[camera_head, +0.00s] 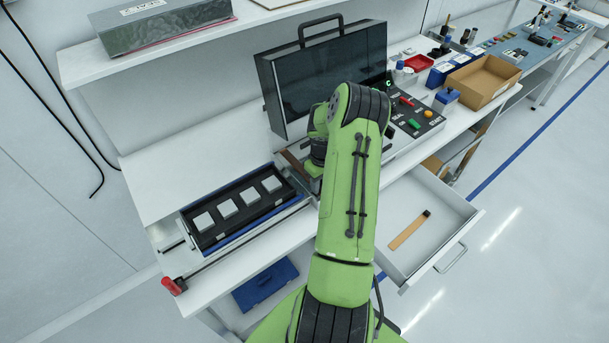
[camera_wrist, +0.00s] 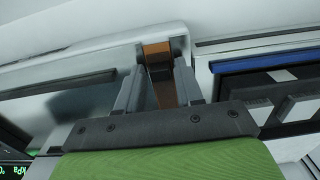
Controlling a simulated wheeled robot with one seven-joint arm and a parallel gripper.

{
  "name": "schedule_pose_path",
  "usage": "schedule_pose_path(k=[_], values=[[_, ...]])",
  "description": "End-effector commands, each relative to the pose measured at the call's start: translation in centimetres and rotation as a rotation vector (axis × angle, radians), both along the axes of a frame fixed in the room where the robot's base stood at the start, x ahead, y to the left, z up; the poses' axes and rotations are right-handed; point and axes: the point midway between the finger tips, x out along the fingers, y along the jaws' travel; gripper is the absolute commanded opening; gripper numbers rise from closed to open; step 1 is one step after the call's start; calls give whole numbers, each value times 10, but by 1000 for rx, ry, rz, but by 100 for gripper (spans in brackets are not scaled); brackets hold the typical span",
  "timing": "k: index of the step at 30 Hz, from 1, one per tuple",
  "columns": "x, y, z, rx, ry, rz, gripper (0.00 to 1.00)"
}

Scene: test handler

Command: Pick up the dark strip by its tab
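A dark brown strip (camera_head: 293,163) lies on the bench between the long tray and the open case, partly hidden by my arm in the head view. In the wrist view, a brown strip with an orange-brown end (camera_wrist: 156,48) and a dark part runs between my fingers. My gripper (camera_wrist: 160,68) has one grey finger on each side of it. The fingers stand apart, with narrow gaps seeming to show beside the strip; contact cannot be made out. My arm mostly hides the gripper in the head view.
A blue-edged tray (camera_head: 262,237) with white squares on a black holder lies left. A dark case with its lid (camera_head: 325,80) raised stands behind. A button panel (camera_head: 420,120) is right. An open drawer (camera_head: 440,210) juts out below, holding a tan strip (camera_head: 408,231) with a black end.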

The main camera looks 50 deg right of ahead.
Motion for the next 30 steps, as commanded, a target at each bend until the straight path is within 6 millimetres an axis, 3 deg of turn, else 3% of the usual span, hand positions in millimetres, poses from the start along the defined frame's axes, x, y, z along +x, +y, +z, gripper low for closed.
schedule_pose_path(k=[2, 9, 30], values=[[0, 0, 2, 0, 0, 0, 35], [0, 0, 3, 0, 0, 0, 0], [0, 0, 39, -1, 0, 0, 0]])
